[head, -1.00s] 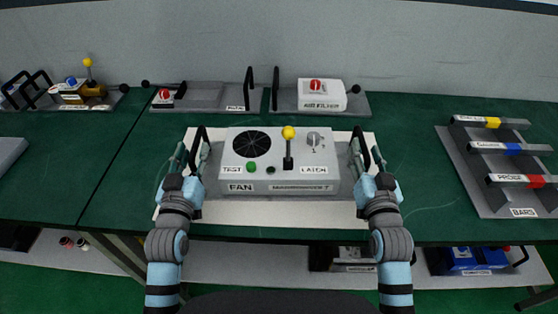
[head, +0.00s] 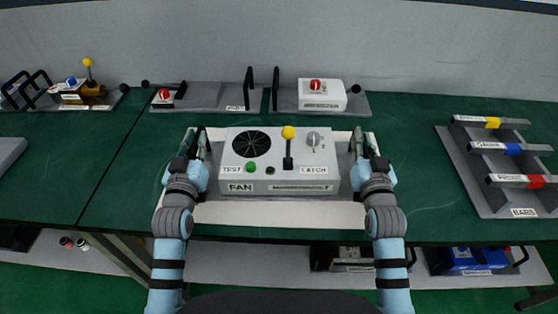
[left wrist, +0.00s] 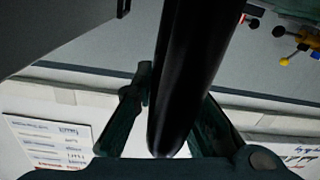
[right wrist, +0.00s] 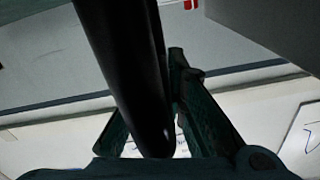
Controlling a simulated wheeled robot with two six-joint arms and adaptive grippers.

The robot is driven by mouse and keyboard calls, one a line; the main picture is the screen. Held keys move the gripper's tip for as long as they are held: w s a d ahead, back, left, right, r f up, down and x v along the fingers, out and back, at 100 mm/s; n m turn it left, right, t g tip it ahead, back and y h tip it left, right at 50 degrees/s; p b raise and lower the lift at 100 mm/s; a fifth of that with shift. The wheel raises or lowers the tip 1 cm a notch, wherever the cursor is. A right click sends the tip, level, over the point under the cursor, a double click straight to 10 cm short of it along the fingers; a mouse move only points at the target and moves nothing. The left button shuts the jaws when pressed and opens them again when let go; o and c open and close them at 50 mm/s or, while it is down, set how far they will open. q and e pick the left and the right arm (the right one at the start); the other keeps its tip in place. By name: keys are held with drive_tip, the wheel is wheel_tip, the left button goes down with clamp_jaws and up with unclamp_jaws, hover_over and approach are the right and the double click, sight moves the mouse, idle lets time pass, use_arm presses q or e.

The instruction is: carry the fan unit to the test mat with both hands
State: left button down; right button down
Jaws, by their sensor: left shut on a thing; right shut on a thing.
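The fan unit (head: 280,160) is a grey box with a black fan grille, a yellow-knobbed lever, a green button and a round dial. It sits level over a white mat (head: 265,215); I cannot tell whether it touches the mat. My left gripper (head: 195,152) is shut on the black handle at the unit's left side, and the black bar (left wrist: 190,70) runs between its fingers in the left wrist view. My right gripper (head: 363,152) is shut on the right handle, whose black bar (right wrist: 125,65) shows between its fingers in the right wrist view.
Behind stand a tray labelled filter (head: 205,97) and an air filter unit (head: 322,95). A rack of labelled bars (head: 480,175) lies on the right. Green table (head: 415,180) is free between the mat and the rack. A lower shelf (head: 230,268) holds several things.

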use_arm(q)
drive_tip(key=shift+r, duration=0.15)
use_arm(e)
drive_tip(key=shift+r, duration=0.15)
